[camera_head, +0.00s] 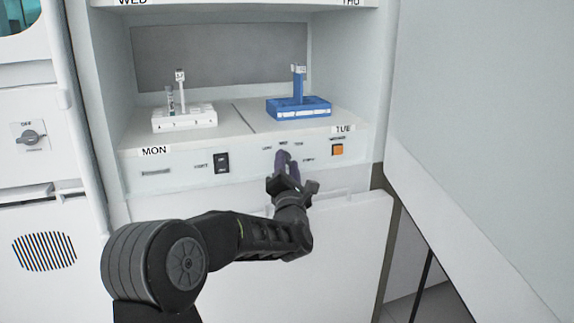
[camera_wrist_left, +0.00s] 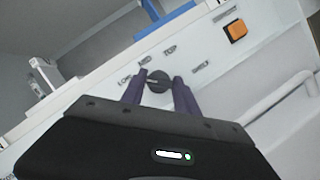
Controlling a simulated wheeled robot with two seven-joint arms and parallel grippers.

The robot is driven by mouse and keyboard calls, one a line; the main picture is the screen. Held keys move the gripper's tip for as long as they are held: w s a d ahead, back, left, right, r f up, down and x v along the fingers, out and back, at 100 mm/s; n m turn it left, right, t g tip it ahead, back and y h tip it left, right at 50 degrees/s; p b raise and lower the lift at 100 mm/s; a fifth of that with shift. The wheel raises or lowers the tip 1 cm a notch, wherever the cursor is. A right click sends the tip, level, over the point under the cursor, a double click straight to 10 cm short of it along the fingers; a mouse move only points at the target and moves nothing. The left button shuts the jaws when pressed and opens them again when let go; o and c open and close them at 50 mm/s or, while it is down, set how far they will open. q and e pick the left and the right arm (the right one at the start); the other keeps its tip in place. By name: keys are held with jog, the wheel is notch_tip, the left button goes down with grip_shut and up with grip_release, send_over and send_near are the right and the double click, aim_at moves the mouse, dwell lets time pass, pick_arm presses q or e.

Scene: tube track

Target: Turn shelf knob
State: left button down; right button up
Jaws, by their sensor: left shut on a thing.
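The shelf knob (camera_wrist_left: 158,82) is a dark round dial on the white front panel below the shelf. In the left wrist view, labels LOW, MID and TOP arc above it and SHELF stands to its right. My left gripper (camera_wrist_left: 160,90) has its two purple fingers on either side of the knob, shut on it. In the head view, my left gripper (camera_head: 287,165) reaches up to the panel from the left and hides most of the knob. My right gripper is not in view.
An orange switch (camera_head: 337,149) lies right of the knob and a black rocker switch (camera_head: 221,162) left of it. A white rack (camera_head: 184,118) and a blue rack (camera_head: 299,108) with tubes stand on the shelf above. A rail handle (camera_wrist_left: 275,97) runs below the panel.

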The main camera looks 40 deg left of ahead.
pick_arm(q)
jog(key=shift+m, duration=0.5)
jog(key=shift+m+h, duration=0.5)
jog(key=shift+m, duration=0.1)
jog(key=m+h, duration=0.1)
jog(key=m, duration=0.1)
jog(key=shift+r+m, duration=0.15)
jog(key=shift+m, duration=0.15)
jog(key=m+h+p, duration=0.1)
jog(key=m+p, duration=0.1)
jog(key=m, duration=0.1)
jog(key=shift+r+g, duration=0.15)
jog(key=shift+g, duration=0.25)
jog(key=shift+m+p, duration=0.55)
jog(key=shift+m, duration=0.15)
jog(key=shift+f+m+g+h, duration=0.2)
jog(key=shift+m+g+h, duration=0.1)
